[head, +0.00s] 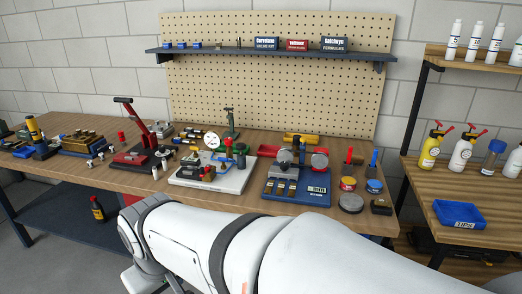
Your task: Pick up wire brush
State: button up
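I cannot pick out the wire brush with certainty in the head view. A small dark brown block (381,207) lies near the bench's right front corner; it may be the brush, but it is too small to tell. Next to it is a round grey tin (351,203). Behind them are a red-handled item (348,160) and a blue-handled item (374,160), both upright. My white arm fills the lower middle, in front of the bench. My gripper is not visible, and the arm hides part of the bench's front edge.
The wooden bench (85,178) is crowded with a red press (137,135), a white base plate (232,182) with fittings and a blue fixture (297,190). A shelf (270,54) hangs above. A side table (425,188) at right holds bottles and a blue tray (459,214).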

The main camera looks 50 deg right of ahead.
aim_at(356, 158)
jog(key=k, duration=0.75)
jog(key=z, duration=1.95)
jog(key=i, duration=1.5)
jog(key=z, duration=0.05)
